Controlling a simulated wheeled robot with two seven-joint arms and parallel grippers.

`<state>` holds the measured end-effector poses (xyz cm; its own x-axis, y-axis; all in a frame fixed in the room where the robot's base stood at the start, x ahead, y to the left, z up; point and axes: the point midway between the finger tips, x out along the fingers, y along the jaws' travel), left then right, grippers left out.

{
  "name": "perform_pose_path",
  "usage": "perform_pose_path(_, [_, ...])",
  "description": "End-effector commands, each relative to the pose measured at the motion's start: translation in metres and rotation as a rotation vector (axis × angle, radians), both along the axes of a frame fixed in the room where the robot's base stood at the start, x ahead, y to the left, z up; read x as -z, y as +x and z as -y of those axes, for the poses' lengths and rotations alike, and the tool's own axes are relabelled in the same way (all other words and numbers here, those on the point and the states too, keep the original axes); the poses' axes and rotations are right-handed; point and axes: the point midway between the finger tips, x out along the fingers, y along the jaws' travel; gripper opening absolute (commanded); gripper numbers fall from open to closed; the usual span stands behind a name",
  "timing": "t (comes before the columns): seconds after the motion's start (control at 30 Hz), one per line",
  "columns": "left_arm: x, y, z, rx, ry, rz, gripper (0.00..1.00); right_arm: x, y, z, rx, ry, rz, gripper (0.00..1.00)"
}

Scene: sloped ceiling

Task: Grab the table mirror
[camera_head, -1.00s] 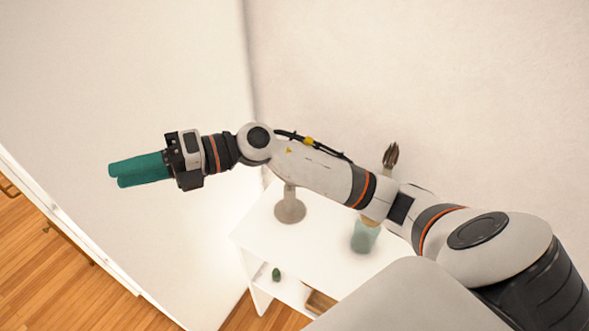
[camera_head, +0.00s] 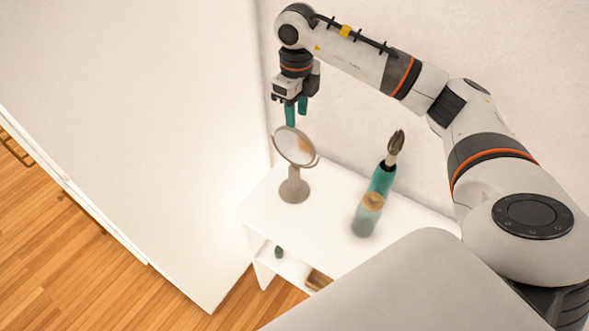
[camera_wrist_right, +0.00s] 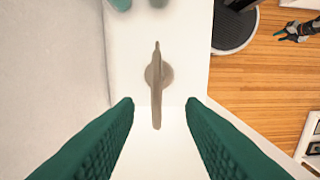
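The table mirror (camera_head: 294,146) is a round mirror on a grey stand, upright at the far left part of a white table (camera_head: 325,222). In the right wrist view the mirror (camera_wrist_right: 157,88) shows edge-on from above. My right gripper (camera_head: 297,114) points down just above the mirror's top in the head view. Its teal fingers are apart, and in the right wrist view the gripper (camera_wrist_right: 160,103) has the mirror in line between its fingers, apparently below them and apart. Nothing is held. A small dark, teal-tipped shape (camera_wrist_right: 293,31) may be my left gripper; its state is unclear.
A teal vase (camera_head: 381,180) with brown tips and a teal jar with a tan lid (camera_head: 368,214) stand to the right of the mirror. A small green object (camera_head: 279,252) lies on the lower shelf. Walls stand close behind and left of the table.

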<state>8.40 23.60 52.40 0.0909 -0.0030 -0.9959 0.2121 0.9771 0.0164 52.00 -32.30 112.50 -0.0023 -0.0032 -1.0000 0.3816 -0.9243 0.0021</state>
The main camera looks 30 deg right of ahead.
Motion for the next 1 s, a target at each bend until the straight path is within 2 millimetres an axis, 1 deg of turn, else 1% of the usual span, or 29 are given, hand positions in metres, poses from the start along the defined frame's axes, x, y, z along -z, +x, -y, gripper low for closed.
perform_pose_path(0.03, [-0.006, 0.000, 0.000, 0.000, 0.000, 0.000, 0.36, 0.005, 0.000, 0.000, 0.001, 0.000, -0.003, 0.36])
perform_pose_path(0.17, [-0.008, 0.000, 0.000, 0.000, 0.000, 0.000, 0.36, 0.016, 0.000, 0.000, 0.000, 0.002, -0.001, 0.36])
perform_pose_path(0.27, [-0.014, 0.000, 0.000, 0.000, 0.000, 0.000, 0.36, 0.022, 0.002, 0.000, 0.000, 0.002, -0.001, 0.36])
perform_pose_path(0.43, [-0.034, 0.000, 0.000, 0.000, 0.000, 0.000, 0.36, 0.045, 0.009, 0.000, 0.000, 0.003, -0.005, 0.36])
perform_pose_path(0.5, [-0.036, 0.000, 0.000, 0.000, 0.000, 0.000, 0.36, 0.057, 0.009, 0.000, -0.001, 0.003, -0.003, 0.36])
perform_pose_path(0.6, [-0.038, 0.000, 0.000, 0.000, 0.000, 0.000, 0.36, 0.066, 0.009, 0.000, -0.001, 0.003, -0.001, 0.36])
perform_pose_path(0.7, [-0.038, 0.000, 0.000, 0.000, 0.000, 0.000, 0.36, 0.070, 0.010, 0.001, -0.001, 0.002, 0.001, 0.36])
perform_pose_path(0.87, [-0.037, 0.000, 0.000, 0.001, -0.001, 0.000, 0.36, 0.071, 0.010, 0.000, -0.001, 0.002, 0.002, 0.36])
perform_pose_path(1.0, [-0.037, 0.000, 0.000, 0.001, -0.001, 0.000, 0.36, 0.070, 0.010, 0.000, -0.001, 0.002, 0.002, 0.13])
